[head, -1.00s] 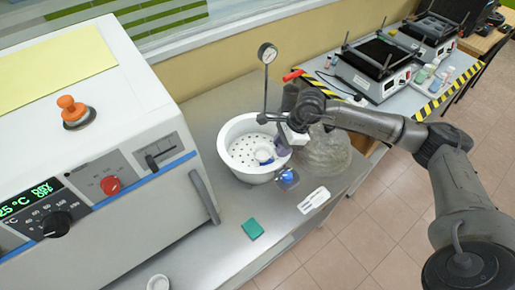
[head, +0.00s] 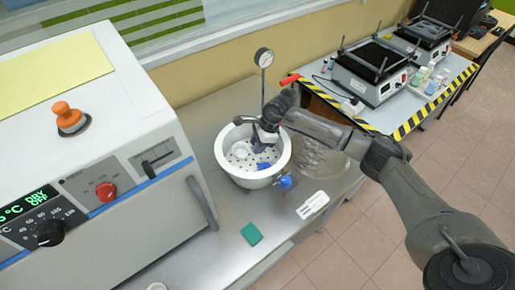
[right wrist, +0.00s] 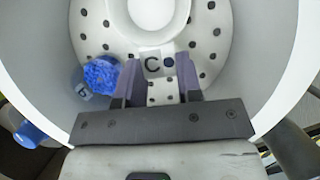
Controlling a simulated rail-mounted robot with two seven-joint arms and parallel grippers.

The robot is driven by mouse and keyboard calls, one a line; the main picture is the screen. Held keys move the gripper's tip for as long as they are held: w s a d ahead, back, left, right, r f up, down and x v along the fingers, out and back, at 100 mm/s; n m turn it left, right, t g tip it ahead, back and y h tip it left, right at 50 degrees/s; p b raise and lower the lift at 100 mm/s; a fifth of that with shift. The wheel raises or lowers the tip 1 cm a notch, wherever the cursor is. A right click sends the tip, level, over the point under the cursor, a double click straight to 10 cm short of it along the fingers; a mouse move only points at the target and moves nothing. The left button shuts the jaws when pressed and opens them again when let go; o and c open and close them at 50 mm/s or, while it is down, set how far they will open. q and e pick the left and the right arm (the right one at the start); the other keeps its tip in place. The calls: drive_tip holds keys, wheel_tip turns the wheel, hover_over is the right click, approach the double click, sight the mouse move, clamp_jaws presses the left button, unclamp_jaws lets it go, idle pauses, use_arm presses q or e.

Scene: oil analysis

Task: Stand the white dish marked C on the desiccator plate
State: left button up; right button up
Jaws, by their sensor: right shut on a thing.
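The white dish marked C (right wrist: 152,12) shows at the top of the right wrist view. Its square tag with the letter C (right wrist: 153,65) sits between my right gripper's fingers (right wrist: 158,82). The gripper is shut on this tagged part. The dish also shows in the head view (head: 238,154), inside the white desiccator bowl (head: 222,165), over the perforated desiccator plate (right wrist: 90,30). I cannot tell whether it touches the plate. My right gripper (head: 261,146) reaches down into the bowl. My left gripper is out of view.
A small container of blue material (right wrist: 101,75) with a tag stands on the plate beside the gripper. A blue tap (head: 284,182) sticks out from the bowl. A clear glass lid (head: 322,160) lies right of it. A gauge (head: 264,58) stands behind. The oven (head: 110,150) is left.

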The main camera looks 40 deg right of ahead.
drive_tip(key=shift+f, duration=1.25)
drive_tip(key=shift+f, duration=0.1)
drive_tip(key=o, duration=0.9)
drive_tip(key=v, duration=1.2)
drive_tip(key=shift+s+d, duration=0.1)
